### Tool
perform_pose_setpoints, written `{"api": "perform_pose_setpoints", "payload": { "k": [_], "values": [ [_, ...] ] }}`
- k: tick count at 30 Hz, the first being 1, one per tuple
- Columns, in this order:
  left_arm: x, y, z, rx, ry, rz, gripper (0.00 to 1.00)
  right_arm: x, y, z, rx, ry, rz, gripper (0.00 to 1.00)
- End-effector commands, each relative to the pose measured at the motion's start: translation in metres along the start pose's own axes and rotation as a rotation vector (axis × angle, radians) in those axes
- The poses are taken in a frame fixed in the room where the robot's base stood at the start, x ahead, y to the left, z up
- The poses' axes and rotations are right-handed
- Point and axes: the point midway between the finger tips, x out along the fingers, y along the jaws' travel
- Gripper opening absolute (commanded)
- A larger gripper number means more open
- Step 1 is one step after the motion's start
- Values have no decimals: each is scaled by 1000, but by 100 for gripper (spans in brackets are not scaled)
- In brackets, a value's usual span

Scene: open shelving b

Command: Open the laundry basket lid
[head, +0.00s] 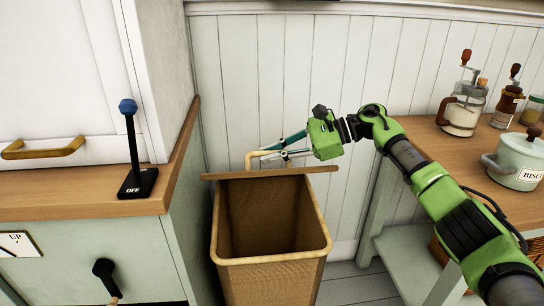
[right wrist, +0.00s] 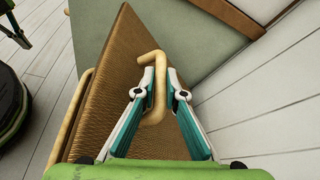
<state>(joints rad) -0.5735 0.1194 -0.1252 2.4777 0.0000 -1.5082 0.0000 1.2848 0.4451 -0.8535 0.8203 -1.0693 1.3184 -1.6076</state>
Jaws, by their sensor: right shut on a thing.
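The laundry basket (head: 268,280) is a tall, woven tan bin standing on the floor, and I look down into its empty-looking inside. Its lid (head: 225,175) is raised at the back of the basket and shows nearly edge-on. In the right wrist view the lid (right wrist: 112,112) is a broad woven panel with a pale curved handle (right wrist: 155,60). My right gripper (head: 268,150) is behind and above the raised lid, shut on that handle. The right wrist view shows the handle between both fingers (right wrist: 160,82).
A wooden counter (head: 80,205) with a blue-knobbed lever (head: 130,140) stands close on the left. A wooden side table (head: 425,140) on the right holds a pot (head: 516,160) and jars. The panelled wall (head: 235,80) is close behind the basket.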

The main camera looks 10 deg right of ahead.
Motion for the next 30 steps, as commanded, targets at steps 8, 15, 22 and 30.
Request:
{"api": "perform_pose_setpoints", "payload": {
  "k": [8, 15, 22, 30],
  "values": [
    [0, 0, 1, 0, -5, -1, 0, -1, -2, 1, 0, -1, -3, 0],
    [0, 0, 1, 0, -4, -1, 0, -1, -1, 1, 0, -1, -2, 18],
    [0, 0, 0, 0, -2, 0, 0, -1, -1, 0, 1, 0, -1, 18],
    [0, 0, 0, 0, -2, 0, 0, -37, -2, 0, 1, 1, -4, 18]
  ]
}}
